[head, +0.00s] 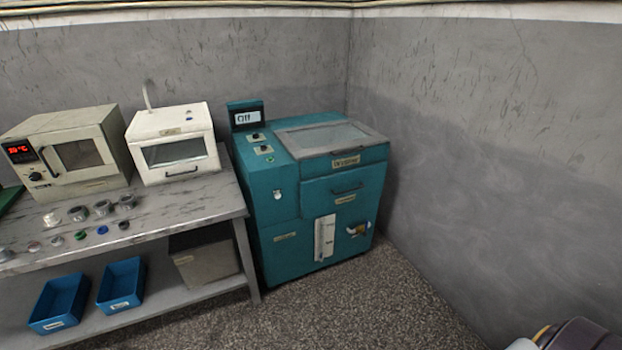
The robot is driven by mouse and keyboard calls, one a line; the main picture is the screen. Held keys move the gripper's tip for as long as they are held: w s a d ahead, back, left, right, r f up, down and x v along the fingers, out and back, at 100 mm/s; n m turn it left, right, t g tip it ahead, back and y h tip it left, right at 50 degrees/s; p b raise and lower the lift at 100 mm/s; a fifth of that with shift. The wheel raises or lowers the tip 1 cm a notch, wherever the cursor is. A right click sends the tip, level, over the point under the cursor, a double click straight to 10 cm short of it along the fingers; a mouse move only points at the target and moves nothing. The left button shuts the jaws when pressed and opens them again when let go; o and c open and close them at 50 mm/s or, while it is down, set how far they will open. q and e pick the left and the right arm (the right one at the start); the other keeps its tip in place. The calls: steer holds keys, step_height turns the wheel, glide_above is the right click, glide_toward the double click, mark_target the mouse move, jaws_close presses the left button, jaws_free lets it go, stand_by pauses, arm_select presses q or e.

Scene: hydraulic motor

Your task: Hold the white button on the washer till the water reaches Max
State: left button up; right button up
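The washer (281,245) is a teal machine standing in the room's corner in the head view, with a closed lid (325,137) on top.
The floor (370,310) before the washer is clear.

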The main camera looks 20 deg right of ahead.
jaws_close()
steer(key=shift+s, duration=0.1)
stand_by(1.2)
